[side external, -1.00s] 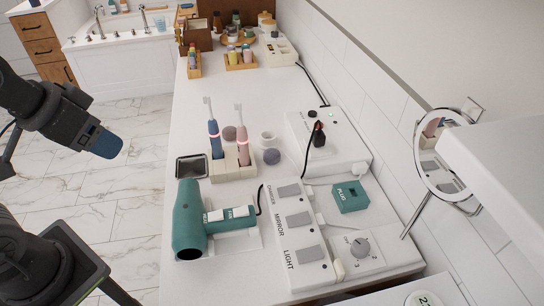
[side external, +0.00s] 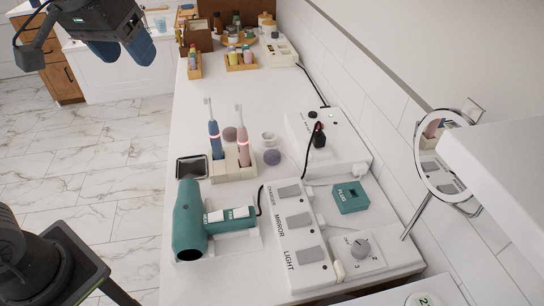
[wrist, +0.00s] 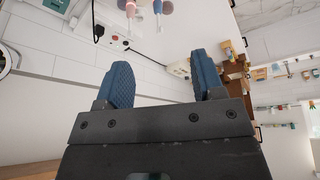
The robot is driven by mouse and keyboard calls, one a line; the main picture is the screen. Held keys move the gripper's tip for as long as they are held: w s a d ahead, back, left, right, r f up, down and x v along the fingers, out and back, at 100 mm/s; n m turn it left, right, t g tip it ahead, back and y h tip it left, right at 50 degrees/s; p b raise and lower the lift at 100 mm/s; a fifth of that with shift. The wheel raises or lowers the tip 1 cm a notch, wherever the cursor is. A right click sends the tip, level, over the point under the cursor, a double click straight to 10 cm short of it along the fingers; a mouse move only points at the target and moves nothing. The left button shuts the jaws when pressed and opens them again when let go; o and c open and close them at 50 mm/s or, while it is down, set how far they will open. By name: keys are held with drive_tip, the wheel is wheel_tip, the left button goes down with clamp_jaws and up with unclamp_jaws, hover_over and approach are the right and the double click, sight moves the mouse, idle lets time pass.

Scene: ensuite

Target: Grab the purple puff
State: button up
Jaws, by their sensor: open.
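A small round purple-grey puff (side external: 272,156) lies on the white counter, just right of the toothbrush stand (side external: 232,167). A browner, mauve round puff (side external: 230,133) sits behind the stand, partly hidden by the toothbrushes. My gripper (side external: 122,50) is at the upper left, raised beyond the counter's left edge and well away from both puffs. Its blue fingers are apart with nothing between them. They also show apart and empty in the wrist view (wrist: 160,75).
A blue toothbrush (side external: 214,138) and a pink one (side external: 242,138) stand upright close to the puff. A small white jar (side external: 267,138) is behind it. A teal hair dryer (side external: 188,220) and switch panel (side external: 297,240) are in front. A black cable runs to its right.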

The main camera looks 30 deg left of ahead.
drive_tip(key=w+d+r+n+g+y, duration=0.1)
drive_tip(key=w+d+r+n, duration=0.2)
drive_tip(key=w, duration=0.7)
drive_tip(key=n+g+y, duration=0.1)
drive_tip(key=n+y, duration=0.1)
drive_tip(key=n, duration=0.5)
hover_over(273, 154)
drive_tip(key=d, duration=0.2)
drive_tip(key=f, duration=3.3)
drive_tip(key=shift+s+a+f, duration=0.15)
drive_tip(key=shift+s, duration=0.15)
drive_tip(key=shift+s+x, duration=0.15)
drive_tip(key=shift+x, duration=1.25)
drive_tip(key=shift+s+x, duration=0.15)
drive_tip(key=shift+x, duration=1.25)
drive_tip(key=shift+a, duration=0.1)
drive_tip(key=shift+c, duration=0.3)
drive_tip(key=c, duration=0.6)
